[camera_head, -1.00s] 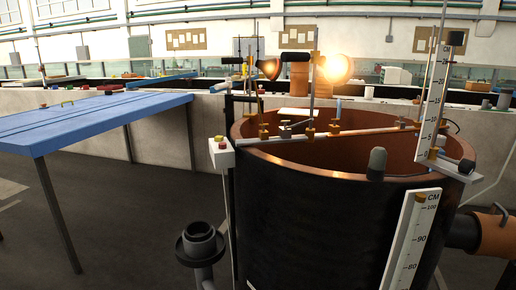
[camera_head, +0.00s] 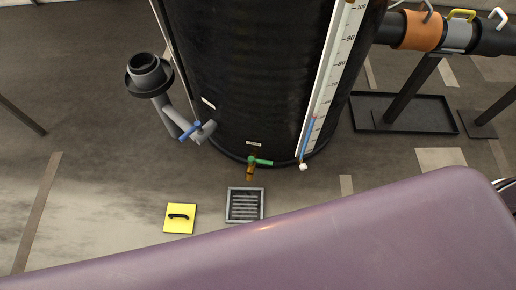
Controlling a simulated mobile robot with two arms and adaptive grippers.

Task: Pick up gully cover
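A yellow square plate with a black handle (camera_head: 180,217), which looks like the gully cover, lies flat on the floor in the head view, left of the centre. Just right of it, a grey metal grate (camera_head: 245,205) with slats sits in the floor, below the tank's tap. The plate and the grate are apart, with a narrow strip of floor between them. Neither of my grippers is in view.
A large black tank (camera_head: 255,80) stands just behind the grate, with a green-handled brass tap (camera_head: 251,168) low on its front. A grey funnel pipe (camera_head: 150,75) with a blue-handled valve stands left. A black tray (camera_head: 410,113) lies right. Floor left of the plate is clear.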

